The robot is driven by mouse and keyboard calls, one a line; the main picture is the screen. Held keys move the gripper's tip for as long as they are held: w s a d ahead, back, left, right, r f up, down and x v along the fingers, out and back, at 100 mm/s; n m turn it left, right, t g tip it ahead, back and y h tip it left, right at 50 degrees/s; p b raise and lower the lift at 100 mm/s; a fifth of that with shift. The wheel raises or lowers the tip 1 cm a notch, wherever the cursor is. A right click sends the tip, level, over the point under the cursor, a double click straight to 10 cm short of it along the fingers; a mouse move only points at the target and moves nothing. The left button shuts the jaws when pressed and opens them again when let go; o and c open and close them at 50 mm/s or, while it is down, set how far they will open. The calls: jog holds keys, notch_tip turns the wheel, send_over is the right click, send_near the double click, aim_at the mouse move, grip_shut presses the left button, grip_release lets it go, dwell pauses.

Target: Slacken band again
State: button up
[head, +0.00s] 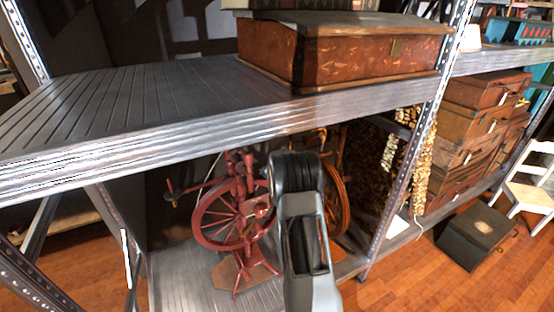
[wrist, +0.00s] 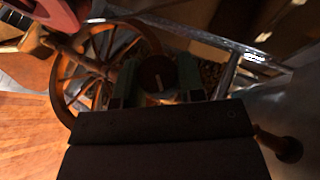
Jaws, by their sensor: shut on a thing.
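A red spinning wheel (head: 228,218) stands on the lower shelf, left of my arm in the head view. An orange-brown spinning wheel (head: 338,198) stands behind and right of my arm. In the wrist view, a spoked wheel rim (wrist: 62,102) fills the left. My gripper (wrist: 157,78) is shut on a dark round knob (wrist: 156,70) with a pale mark on its face, one finger on each side. In the head view my arm hides the gripper and the knob. The drive band cannot be made out.
The upper metal shelf (head: 130,98) overhangs the wheels and carries a red-brown wooden box (head: 360,55). A perforated shelf post (head: 412,150) stands to the right. Stacked suitcases (head: 468,150), a dark box (head: 476,236) and a white chair (head: 530,190) are further right.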

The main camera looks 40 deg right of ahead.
dwell(0.4)
jog(key=o, duration=0.9)
jog(key=shift+f, duration=0.15)
